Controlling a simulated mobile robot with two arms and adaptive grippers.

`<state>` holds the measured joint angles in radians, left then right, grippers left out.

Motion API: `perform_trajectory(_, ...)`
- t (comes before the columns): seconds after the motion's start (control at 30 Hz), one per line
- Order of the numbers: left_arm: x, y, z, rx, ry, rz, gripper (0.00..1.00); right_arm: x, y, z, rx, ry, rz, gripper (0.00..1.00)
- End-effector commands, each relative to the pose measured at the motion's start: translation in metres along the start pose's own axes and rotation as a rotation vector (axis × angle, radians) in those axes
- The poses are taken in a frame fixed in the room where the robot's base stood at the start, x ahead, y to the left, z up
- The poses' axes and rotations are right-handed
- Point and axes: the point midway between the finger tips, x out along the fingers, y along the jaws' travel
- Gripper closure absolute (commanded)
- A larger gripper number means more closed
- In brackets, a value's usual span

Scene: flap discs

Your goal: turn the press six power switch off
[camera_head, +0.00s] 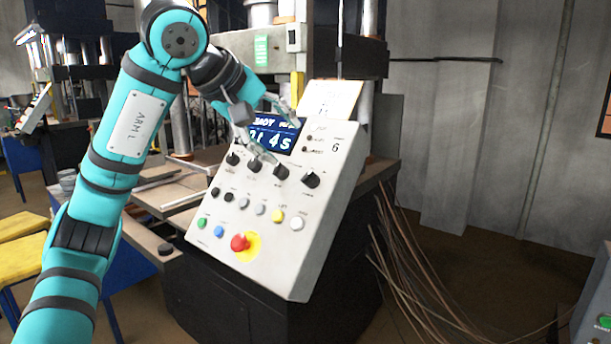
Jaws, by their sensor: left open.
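The press six control panel (318,222) is a tilted white box marked "6" in the middle of the head view. Its lit blue display (284,141) is partly hidden by my left gripper. A row of black rotary knobs lies below the display, with the rightmost knob (312,180) in clear view. The labels are too small to read, so I cannot tell which control is the power switch. My left gripper (284,141) is open and empty in front of the display, just above the knobs; contact cannot be told. My right gripper is out of view.
A red emergency button (239,243) on yellow and several small coloured buttons sit lower on the panel. A paper sheet (331,98) stands on its top edge. Loose cables (400,255) hang to the right. A yellow-topped stool (28,237) is at left.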

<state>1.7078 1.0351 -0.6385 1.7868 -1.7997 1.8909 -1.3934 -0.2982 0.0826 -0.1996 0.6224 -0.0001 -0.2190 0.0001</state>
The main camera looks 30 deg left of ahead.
Motion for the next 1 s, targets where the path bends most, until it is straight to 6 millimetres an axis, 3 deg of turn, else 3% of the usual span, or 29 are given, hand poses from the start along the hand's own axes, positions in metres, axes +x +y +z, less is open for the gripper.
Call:
perform_trajectory(0.1,-0.011,-0.008,-0.015,0.002,0.056,-0.028,0.45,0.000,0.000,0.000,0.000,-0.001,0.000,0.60)
perform_trajectory(0.27,0.007,-0.010,-0.017,0.002,0.060,-0.035,0.45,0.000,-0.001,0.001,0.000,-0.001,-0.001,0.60)
perform_trajectory(0.8,0.121,-0.012,-0.023,0.000,0.055,-0.033,0.45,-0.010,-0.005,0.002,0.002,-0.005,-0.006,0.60)
perform_trajectory(1.0,0.149,-0.012,-0.024,0.002,0.056,-0.030,0.45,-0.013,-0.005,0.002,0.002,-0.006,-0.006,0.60)
